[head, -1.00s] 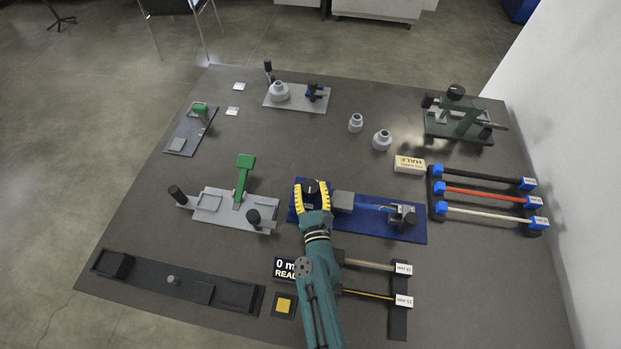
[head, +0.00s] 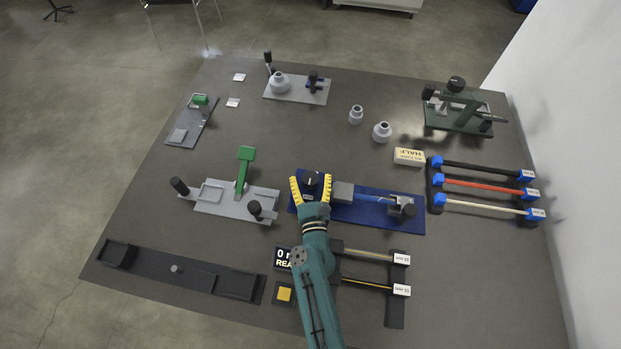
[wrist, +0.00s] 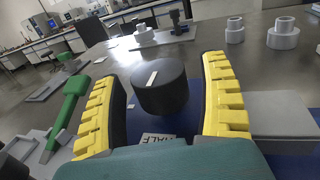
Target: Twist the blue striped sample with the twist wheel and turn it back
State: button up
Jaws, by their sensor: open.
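The twist wheel is a black round knob (head: 311,179) at the left part of the blue base (head: 350,213). In the wrist view the knob (wrist: 160,92) is large, with a white line across its top pointing away. The blue striped sample (head: 373,198) appears as a thin blue length between the fixture's grey block (head: 343,192) and the clamp at right; its stripe is too small to make out. My gripper (head: 310,183) is open, its yellow fingers on either side of the knob. In the wrist view gaps show between fingers (wrist: 165,75) and knob.
A black-knobbed clamp (head: 406,209) stands at the base's right end. A grey fixture with a green lever (head: 243,172) is to the left.

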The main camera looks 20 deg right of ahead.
aim_at(310, 178)
jog(key=shift+r, duration=0.1)
jog(key=shift+r, duration=4.85)
